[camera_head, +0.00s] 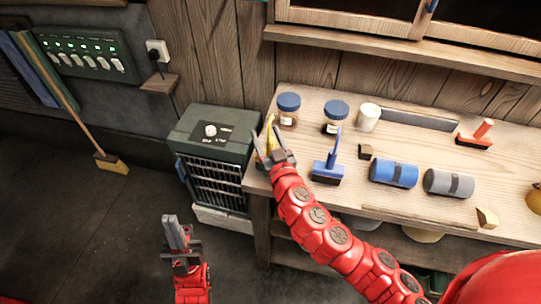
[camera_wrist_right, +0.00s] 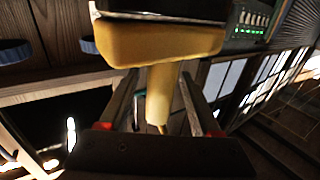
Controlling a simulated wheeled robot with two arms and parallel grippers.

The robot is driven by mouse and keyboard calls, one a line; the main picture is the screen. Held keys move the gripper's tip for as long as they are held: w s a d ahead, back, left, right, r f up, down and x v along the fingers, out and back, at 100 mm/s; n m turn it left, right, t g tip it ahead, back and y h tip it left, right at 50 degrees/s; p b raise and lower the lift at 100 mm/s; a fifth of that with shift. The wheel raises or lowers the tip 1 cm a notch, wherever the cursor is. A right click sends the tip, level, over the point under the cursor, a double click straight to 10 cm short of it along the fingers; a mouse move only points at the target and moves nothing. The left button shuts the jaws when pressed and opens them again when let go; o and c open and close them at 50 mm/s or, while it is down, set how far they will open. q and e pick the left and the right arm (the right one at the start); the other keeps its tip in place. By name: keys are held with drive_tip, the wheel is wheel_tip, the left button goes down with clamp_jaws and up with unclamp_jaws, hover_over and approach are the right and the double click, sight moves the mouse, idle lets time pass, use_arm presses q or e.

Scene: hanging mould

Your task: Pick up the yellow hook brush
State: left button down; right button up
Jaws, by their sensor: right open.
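The yellow hook brush (camera_head: 270,131) is at the left end of the wooden workbench, partly hidden by my right gripper (camera_head: 272,143). My right gripper is open, with one finger on each side of the brush. In the right wrist view the yellow brush (camera_wrist_right: 160,43) has its broad block across the top, and its handle runs down between the open fingers of the right gripper (camera_wrist_right: 162,105). Gaps show between handle and fingers. My left gripper (camera_head: 172,222) hangs low over the floor, its fingers close together with nothing visible between them.
A blue brush (camera_head: 328,167) stands right of my right gripper. Two blue-lidded jars (camera_head: 288,112), a white cup (camera_head: 368,117), a blue roll (camera_head: 393,173), a grey roll (camera_head: 448,183) and a red brush (camera_head: 476,136) are on the bench (camera_head: 400,206). A green heater (camera_head: 215,140) stands left.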

drive_tip(key=shift+w, duration=0.1)
clamp_jaws()
idle(0.3)
idle(1.1)
